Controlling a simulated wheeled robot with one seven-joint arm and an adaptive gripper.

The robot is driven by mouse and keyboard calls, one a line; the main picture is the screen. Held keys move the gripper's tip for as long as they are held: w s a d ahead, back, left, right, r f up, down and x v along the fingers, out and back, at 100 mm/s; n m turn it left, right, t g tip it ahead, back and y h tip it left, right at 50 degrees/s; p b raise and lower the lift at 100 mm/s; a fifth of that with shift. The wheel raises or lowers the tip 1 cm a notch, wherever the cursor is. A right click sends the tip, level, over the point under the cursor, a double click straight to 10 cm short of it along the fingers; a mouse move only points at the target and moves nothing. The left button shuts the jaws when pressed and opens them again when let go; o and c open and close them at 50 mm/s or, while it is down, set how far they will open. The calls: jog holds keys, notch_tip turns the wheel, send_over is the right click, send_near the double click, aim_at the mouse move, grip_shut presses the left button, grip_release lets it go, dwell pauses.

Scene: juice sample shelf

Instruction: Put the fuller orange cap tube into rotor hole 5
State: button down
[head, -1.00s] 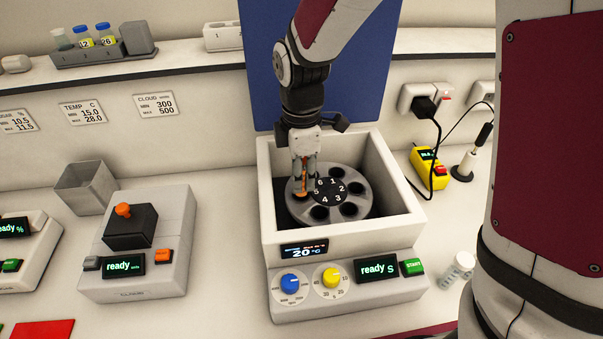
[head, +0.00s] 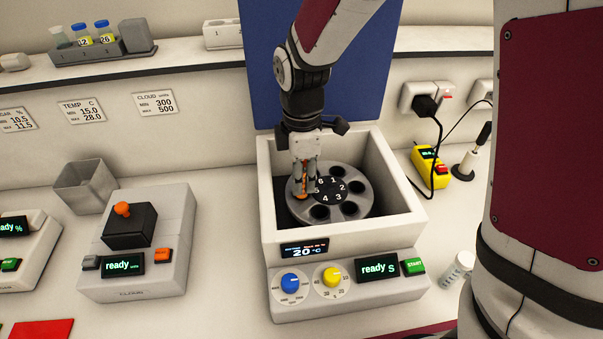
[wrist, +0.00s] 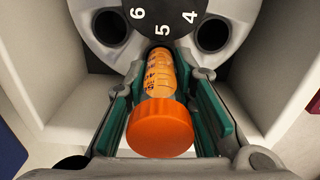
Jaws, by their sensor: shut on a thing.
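My gripper (head: 302,193) is shut on the orange cap tube (wrist: 158,75), and the fingers' teal pads flank it below the cap. The orange cap (wrist: 160,128) faces the wrist camera, and orange liquid and markings show through the clear body. The tube's far end is at the rotor (wrist: 100,47), just beside the number 5, at the hole 5 position. The tube and fingers cover that hole, so how deep the tube sits cannot be told. In the head view the gripper is over the left side of the rotor (head: 351,208).
The rotor lies inside a white, high-walled centrifuge housing (head: 400,222). Holes beside 6 and 4 look empty in the wrist view. An orange top (head: 122,209) stands on a black block at the left. A rack (head: 88,52) with capped tubes is on the shelf.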

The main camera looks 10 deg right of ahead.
jog(key=shift+f+b, duration=0.5)
jog(key=shift+f, duration=0.85)
jog(key=shift+r, duration=0.15)
jog(key=shift+r+p, duration=0.95)
jog(key=shift+r, duration=0.8)
jog(key=shift+f+b, duration=0.5)
jog(key=shift+f, duration=1.35)
dwell(0.4)
jog(key=shift+r, duration=0.1)
jog(key=shift+r+p, duration=0.9)
jog(key=shift+r, duration=0.85)
jog(key=c, duration=1.3)
grip_release()
